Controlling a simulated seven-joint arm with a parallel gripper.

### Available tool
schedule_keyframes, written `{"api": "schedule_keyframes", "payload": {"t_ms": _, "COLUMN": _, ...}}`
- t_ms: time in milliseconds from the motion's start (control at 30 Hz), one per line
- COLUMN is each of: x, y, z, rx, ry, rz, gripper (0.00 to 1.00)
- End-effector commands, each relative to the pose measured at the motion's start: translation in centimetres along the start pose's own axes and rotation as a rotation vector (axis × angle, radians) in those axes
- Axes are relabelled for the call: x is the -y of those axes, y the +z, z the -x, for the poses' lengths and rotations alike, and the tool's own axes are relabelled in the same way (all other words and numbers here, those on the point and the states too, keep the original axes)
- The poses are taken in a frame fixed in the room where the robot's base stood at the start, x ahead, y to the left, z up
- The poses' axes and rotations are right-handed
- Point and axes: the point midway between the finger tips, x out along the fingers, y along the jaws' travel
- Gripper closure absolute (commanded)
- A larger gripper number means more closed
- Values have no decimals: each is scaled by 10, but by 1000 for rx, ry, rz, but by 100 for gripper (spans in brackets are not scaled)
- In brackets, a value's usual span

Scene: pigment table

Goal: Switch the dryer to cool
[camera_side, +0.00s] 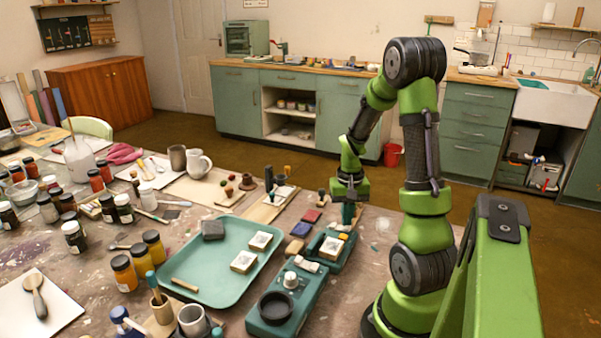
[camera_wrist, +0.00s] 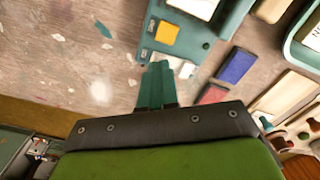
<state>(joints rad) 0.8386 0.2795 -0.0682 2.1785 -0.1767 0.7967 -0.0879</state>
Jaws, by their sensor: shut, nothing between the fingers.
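A small teal device (camera_side: 345,262) stands on the table under my gripper, and I take it to be the dryer. A pale, switch-like part (camera_wrist: 165,62) lies just beyond my fingertips in that view. My gripper (camera_side: 347,215) points down at the device's far end, its teal fingers (camera_wrist: 157,68) shut and empty. The fingers hide part of the device. I cannot tell whether they touch it or which way any switch is set.
A larger teal unit (camera_side: 262,324) with a white knob (camera_side: 290,280) and a black dish (camera_side: 276,307) stands in front. A teal tray (camera_side: 205,287) lies to its left. Blue (camera_side: 301,230) and red (camera_side: 311,216) blocks lie close to my gripper. Jars crowd the left.

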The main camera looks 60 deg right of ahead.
Motion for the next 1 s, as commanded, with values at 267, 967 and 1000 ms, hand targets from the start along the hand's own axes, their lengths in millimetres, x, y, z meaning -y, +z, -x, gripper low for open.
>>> {"api": "schedule_keyframes", "payload": {"t_ms": 267, "x": 0, "y": 0, "z": -4, "rx": 0, "ry": 0, "rz": 1, "gripper": 100}}
{"api": "schedule_keyframes", "payload": {"t_ms": 967, "x": 0, "y": -1, "z": 7, "rx": -5, "ry": 0, "rz": 1, "gripper": 100}}
{"api": "schedule_keyframes", "payload": {"t_ms": 1000, "x": 0, "y": -1, "z": 10, "rx": -4, "ry": 0, "rz": 1, "gripper": 100}}
